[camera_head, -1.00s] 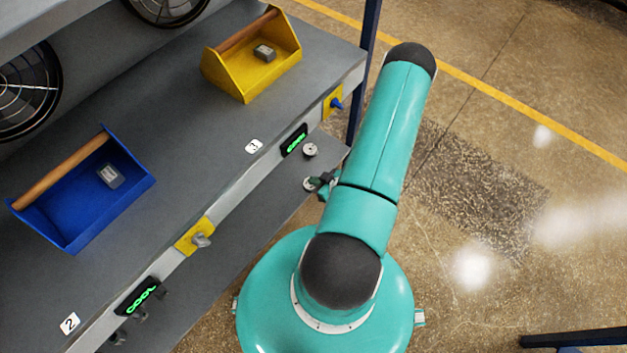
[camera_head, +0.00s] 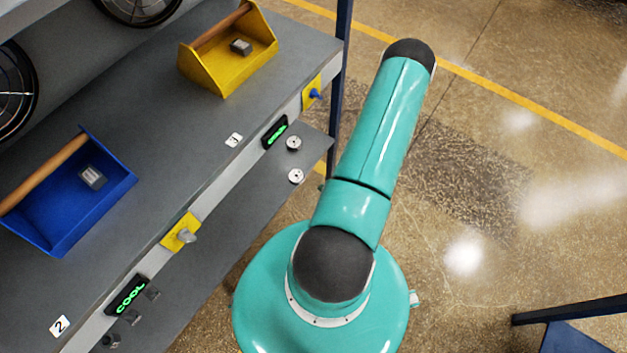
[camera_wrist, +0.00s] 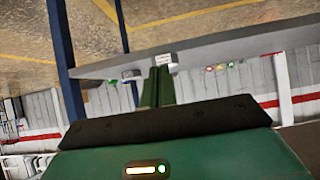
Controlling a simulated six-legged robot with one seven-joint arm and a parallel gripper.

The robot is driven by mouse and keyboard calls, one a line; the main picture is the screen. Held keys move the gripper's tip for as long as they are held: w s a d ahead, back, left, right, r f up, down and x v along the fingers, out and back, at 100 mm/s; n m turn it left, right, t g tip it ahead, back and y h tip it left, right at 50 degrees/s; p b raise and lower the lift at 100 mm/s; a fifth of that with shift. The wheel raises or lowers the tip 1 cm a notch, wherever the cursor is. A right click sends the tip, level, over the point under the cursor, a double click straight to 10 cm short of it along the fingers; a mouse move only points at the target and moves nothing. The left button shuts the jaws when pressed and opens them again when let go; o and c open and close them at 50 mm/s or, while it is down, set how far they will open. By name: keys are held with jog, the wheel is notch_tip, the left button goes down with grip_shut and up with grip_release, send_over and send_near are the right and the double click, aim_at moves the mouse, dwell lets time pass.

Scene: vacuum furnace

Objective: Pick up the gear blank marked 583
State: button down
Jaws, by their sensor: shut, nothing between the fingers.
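Two small round metal pieces with centre holes, which look like gear blanks, lie on the lower shelf in the head view: one higher (camera_head: 294,143) and one lower (camera_head: 296,176). No marking 583 can be read on either. My gripper is hidden in the head view behind my arm. In the wrist view, my gripper (camera_wrist: 157,72) is shut and empty, its two green fingers together. A small pale block (camera_wrist: 165,60) with dark marks shows just beyond the fingertips; I cannot tell what it is or whether they touch.
A yellow toolbox (camera_head: 187,66) and a blue toolbox (camera_head: 55,225), each holding a small grey block, stand on the grey bench (camera_head: 150,130). Several small dark pieces (camera_head: 131,317) are on the lower shelf at the left. A blue post (camera_head: 341,75) stands at the bench end. Floor on the right is largely clear.

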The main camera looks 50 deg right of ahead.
jog(key=shift+s, duration=0.55)
jog(key=c, duration=1.9)
grip_release()
jog(key=shift+s, duration=0.2)
jog(key=o, duration=0.4)
jog(key=shift+w+d+f, duration=0.1)
jog(key=shift+d, duration=0.2)
jog(key=o, duration=1)
jog(key=w+d+n+g, duration=0.1)
jog(key=w+d+g, duration=0.1)
jog(key=w+d+n+h, duration=0.1)
jog(key=d, duration=0.1)
jog(key=shift+d+f+n+g, duration=0.1)
jog(key=shift+f+n+g, duration=0.2)
jog(key=shift+f+g, duration=0.1)
jog(key=n+g+y, duration=0.4)
jog(key=n+g, duration=0.1)
jog(key=n, duration=0.2)
send_near(296, 175)
jog(key=shift+w+a+f, duration=0.2)
jog(key=shift+a+f, duration=0.1)
jog(key=shift+f, duration=0.15)
jog(key=shift+w+a+f, duration=0.2)
jog(key=shift+a+f, duration=0.15)
jog(key=shift+f, duration=0.15)
jog(key=shift+d+x, duration=0.15)
jog(key=shift+x, duration=1.35)
jog(key=shift+d+x, duration=0.15)
jog(key=shift+x, duration=1.4)
